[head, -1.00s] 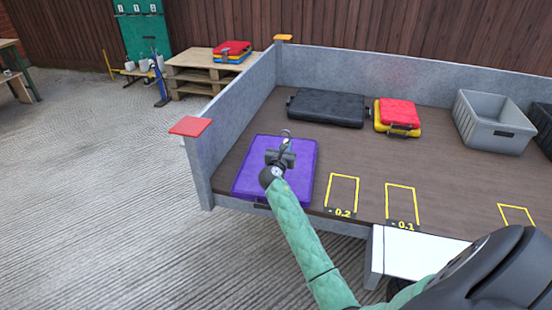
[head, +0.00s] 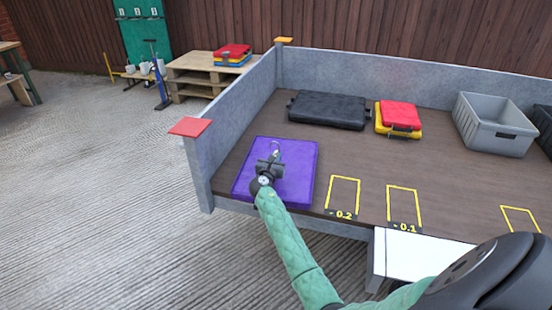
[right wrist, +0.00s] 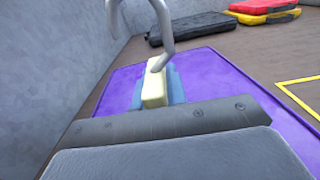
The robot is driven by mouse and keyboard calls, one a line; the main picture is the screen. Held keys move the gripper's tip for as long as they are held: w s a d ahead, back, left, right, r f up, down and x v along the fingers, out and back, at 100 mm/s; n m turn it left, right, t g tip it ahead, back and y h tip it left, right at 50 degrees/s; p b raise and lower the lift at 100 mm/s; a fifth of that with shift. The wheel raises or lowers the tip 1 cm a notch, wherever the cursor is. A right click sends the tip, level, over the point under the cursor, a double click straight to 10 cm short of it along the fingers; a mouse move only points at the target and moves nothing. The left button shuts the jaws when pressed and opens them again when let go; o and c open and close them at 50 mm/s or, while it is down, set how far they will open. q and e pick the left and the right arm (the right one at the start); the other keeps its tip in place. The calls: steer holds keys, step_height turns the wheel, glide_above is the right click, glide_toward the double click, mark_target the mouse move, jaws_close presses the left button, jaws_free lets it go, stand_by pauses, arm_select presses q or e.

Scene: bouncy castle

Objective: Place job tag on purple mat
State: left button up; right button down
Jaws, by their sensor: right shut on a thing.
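The purple mat (head: 300,185) lies flat at the near left corner of the brown deck. My right gripper (head: 273,158) is over the mat, seen from behind. In the right wrist view it is shut on a cream block-like piece with a curved grey metal hook, which I take to be the job tag (right wrist: 155,88). The tag is over the purple mat (right wrist: 225,80); whether it touches the mat I cannot tell. The gripper hides its lower part. My left gripper is in neither view.
A grey side wall (head: 235,120) with a red-capped post (head: 190,127) borders the mat on the left. A black case (head: 327,110), red and yellow cases (head: 398,112) and a grey crate (head: 490,128) stand farther back. The deck right of the mat is clear, with yellow outlines.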

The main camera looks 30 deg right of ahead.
steer(key=shift+f, duration=0.1)
steer(key=c, duration=1.4)
jaws_free()
steer(key=shift+s+a, duration=0.1)
steer(key=shift+s, duration=0.05)
steer(key=v, duration=1.1)
steer(key=shift+s+a, duration=0.25)
